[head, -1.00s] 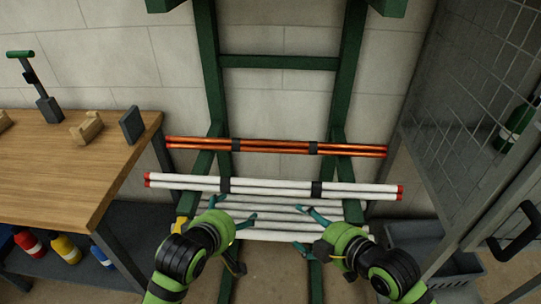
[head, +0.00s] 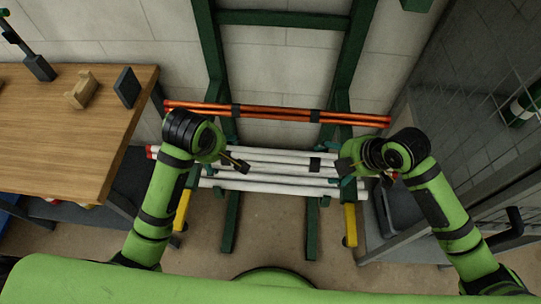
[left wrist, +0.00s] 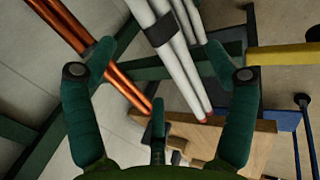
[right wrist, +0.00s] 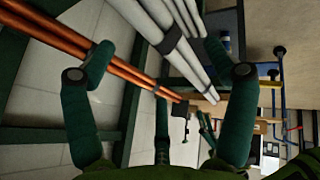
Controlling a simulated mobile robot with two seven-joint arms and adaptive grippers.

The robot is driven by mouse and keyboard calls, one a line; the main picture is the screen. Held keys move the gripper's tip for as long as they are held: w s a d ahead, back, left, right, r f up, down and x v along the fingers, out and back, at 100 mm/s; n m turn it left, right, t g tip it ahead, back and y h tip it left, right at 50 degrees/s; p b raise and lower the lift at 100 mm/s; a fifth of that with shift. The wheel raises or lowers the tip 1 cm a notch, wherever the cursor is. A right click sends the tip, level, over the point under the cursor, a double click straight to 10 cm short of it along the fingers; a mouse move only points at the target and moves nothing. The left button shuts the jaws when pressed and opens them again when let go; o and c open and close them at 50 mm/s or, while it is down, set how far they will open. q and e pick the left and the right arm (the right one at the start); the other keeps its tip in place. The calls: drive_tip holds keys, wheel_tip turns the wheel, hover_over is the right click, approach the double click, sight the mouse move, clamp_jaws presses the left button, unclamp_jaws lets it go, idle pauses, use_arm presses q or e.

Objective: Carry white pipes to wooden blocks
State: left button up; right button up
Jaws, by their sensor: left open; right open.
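A bundle of white pipes (head: 285,158) with red end caps and black straps lies across the green rack, with more white pipes (head: 275,188) just below it. My right gripper (head: 341,164) is open near the bundle's right part. My left gripper is open near its left part, mostly hidden by its own wrist in the head view. In the left wrist view white pipes (left wrist: 178,55) run between the open fingers (left wrist: 160,75). In the right wrist view white pipes (right wrist: 172,45) also run between the open fingers (right wrist: 160,75). A notched wooden block (head: 81,89) stands on the workbench.
Orange pipes (head: 275,113) lie on the rack behind the white ones. The wooden workbench (head: 60,150) is at left, with a dark upright plate (head: 126,86) near its edge. A mesh cage (head: 455,120) stands at right. The floor in front of the rack is mostly clear.

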sight(321, 161)
use_arm(q)
drive_tip(key=x, duration=0.6)
drive_tip(key=shift+w, duration=0.15)
use_arm(e)
drive_tip(key=x, duration=0.6)
drive_tip(key=shift+w, duration=0.15)
use_arm(q)
drive_tip(key=shift+w+f, duration=0.4)
drive_tip(key=shift+f, duration=0.25)
use_arm(e)
drive_tip(key=shift+w+a+f, duration=0.25)
drive_tip(key=shift+w+f, duration=0.1)
drive_tip(key=shift+f, duration=0.25)
use_arm(q)
drive_tip(key=shift+s, duration=0.1)
drive_tip(key=c, duration=1.6)
use_arm(e)
drive_tip(key=shift+s, duration=0.1)
drive_tip(key=c, duration=1.6)
